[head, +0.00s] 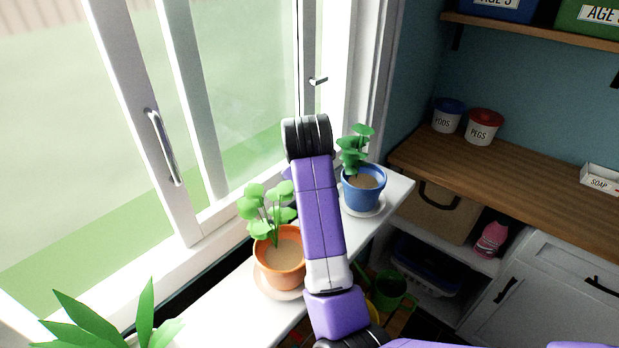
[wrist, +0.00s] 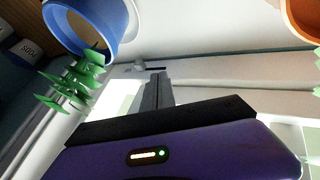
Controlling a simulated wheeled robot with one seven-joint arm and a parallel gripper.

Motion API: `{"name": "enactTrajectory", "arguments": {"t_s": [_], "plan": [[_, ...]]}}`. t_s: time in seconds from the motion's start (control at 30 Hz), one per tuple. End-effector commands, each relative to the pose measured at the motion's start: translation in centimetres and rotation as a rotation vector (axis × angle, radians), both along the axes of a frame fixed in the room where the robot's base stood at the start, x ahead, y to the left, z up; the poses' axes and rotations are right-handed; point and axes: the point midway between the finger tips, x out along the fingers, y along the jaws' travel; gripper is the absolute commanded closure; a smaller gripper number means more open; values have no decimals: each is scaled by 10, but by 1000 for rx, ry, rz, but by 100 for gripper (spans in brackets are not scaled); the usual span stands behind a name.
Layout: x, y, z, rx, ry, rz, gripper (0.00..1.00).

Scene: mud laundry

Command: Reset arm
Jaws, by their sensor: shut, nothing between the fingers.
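My purple arm reaches up over the window sill in the head view, between an orange pot (head: 280,262) with a green plant and a blue pot (head: 364,192) with a green plant. A black joint tops the arm, and my gripper is hidden behind it there. In the wrist view my gripper (wrist: 156,80) shows its dark fingers shut and empty. That view is turned over: the blue pot (wrist: 85,28) is at upper left and the orange pot (wrist: 303,20) at upper right. The fingers look apart from both pots.
The white sill (head: 225,312) runs along a sliding window with a metal handle (head: 163,147). Another leafy plant (head: 100,325) is at lower left. A wooden counter (head: 520,190) at right holds a PEGS tin (head: 484,127), another tin (head: 448,115) and a SOAP box (head: 600,180).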

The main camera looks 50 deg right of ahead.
Motion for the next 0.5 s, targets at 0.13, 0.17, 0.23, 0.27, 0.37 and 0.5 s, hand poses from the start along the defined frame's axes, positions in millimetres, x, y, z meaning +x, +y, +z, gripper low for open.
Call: {"name": "enactTrajectory", "arguments": {"t_s": [0.13, 0.17, 0.23, 0.27, 0.37, 0.5], "plan": [[0, 0, 0, 0, 0, 0, 100], [0, 0, 0, 0, 0, 0, 100], [0, 0, 0, 0, 0, 0, 100], [0, 0, 0, 0, 0, 0, 100], [1, -1, 1, 1, -9, -9, 100], [17, -10, 17, -38, -114, -29, 100]]}}
